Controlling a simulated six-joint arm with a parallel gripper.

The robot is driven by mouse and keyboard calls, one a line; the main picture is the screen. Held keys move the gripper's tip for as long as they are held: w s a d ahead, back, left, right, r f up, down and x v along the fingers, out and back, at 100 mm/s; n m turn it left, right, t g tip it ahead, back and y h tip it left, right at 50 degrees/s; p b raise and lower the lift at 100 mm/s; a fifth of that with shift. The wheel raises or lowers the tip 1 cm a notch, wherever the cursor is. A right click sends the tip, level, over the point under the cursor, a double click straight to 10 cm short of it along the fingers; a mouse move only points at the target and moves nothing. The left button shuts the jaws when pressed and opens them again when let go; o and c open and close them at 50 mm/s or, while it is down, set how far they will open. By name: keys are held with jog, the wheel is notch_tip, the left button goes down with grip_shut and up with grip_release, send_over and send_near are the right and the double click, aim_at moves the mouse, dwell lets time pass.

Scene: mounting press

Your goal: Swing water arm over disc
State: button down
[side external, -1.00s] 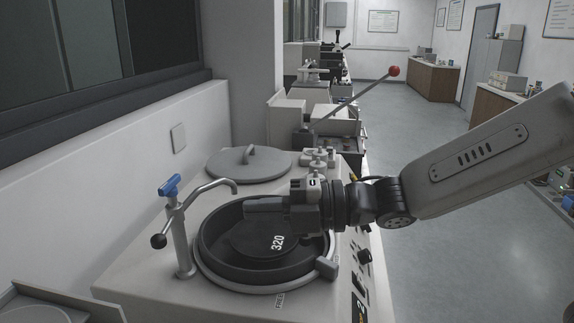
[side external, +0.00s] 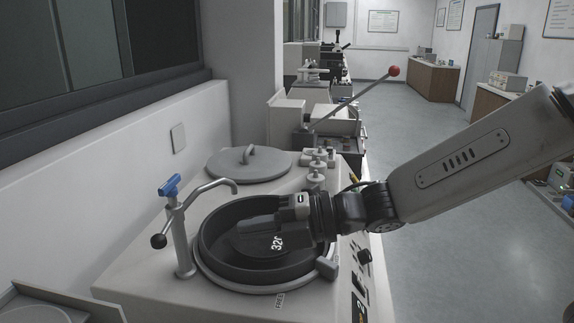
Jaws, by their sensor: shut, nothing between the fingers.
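The water arm (side external: 205,190) is a bent metal pipe on an upright post at the left of the bowl. It has a blue lever (side external: 170,184) on top and a black ball knob (side external: 158,241) on its left. Its spout end hangs near the bowl's far left rim. The dark disc (side external: 245,246) marked 320 lies in the round bowl (side external: 215,275). My gripper (side external: 240,230) is shut and empty, low over the disc, right of the water arm and apart from it. It hides part of the disc and its marking. I cannot tell whether its fingertips touch the disc.
A round grey lid (side external: 225,166) with a handle lies behind the bowl. Grey knobs (side external: 317,165) stand at the back right of the machine. A long lever with a red ball (side external: 394,71) rises behind. The wall is close on the left.

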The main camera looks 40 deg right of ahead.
aim_at(158, 242)
jog(key=x, duration=1.1)
jog(key=shift+w, duration=0.1)
jog(key=shift+w+a, duration=0.2)
jog(key=shift+a, duration=0.4)
jog(key=shift+w+a, duration=0.15)
jog(key=shift+a, duration=0.45)
jog(key=shift+s+d, duration=0.1)
jog(key=s+d+r, duration=0.2)
jog(key=s+d, duration=0.6)
jog(key=s, duration=0.2)
jog(key=shift+s+d+r, duration=0.25)
jog(key=shift+d+r, duration=0.05)
